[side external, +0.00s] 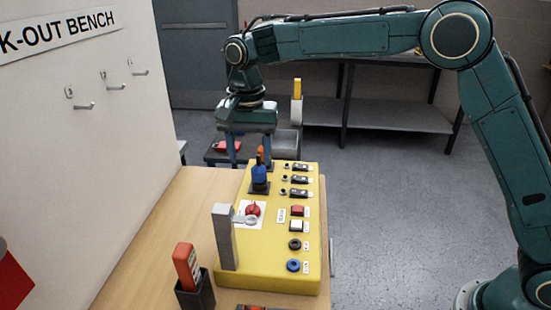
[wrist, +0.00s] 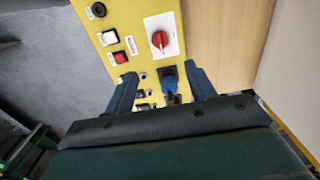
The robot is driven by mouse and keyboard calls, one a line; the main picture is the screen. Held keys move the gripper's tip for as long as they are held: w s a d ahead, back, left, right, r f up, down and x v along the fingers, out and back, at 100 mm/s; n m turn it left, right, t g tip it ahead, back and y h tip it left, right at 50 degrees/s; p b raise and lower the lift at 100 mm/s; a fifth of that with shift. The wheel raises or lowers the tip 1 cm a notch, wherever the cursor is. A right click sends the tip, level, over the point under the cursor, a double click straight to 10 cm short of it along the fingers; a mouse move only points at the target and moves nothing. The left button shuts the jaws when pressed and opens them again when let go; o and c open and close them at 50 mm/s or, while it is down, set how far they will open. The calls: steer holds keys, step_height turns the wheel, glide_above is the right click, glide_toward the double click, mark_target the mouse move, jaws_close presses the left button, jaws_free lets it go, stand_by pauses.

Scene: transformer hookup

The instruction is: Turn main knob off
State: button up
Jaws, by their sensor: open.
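The main knob (side external: 253,210) is a red rotary knob on a white plate on the yellow panel (side external: 265,273). It also shows in the wrist view (wrist: 160,40), upper middle, with its pale grip line close to upright in that picture. My gripper (side external: 252,158) points down over the far end of the panel, beyond the knob. In the wrist view its two fingers (wrist: 158,88) are apart, with a blue plug-like part (wrist: 168,80) on the panel showing between them. I cannot tell whether the fingers touch it. The knob is clear of the fingers.
A grey upright post (side external: 226,237) with an arm reaching toward the knob stands at the panel's near left. Red, white, black and blue buttons (side external: 295,240) line the right side. A red-orange device (side external: 187,267) sits in a dark holder in front. The wooden bench (side external: 165,225) is clear at left.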

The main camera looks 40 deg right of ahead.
mark_target(252, 205)
steer(key=shift+f, duration=0.1)
steer(key=shift+f, duration=6.8)
steer(key=c, duration=1)
steer(key=shift+o, duration=0.2)
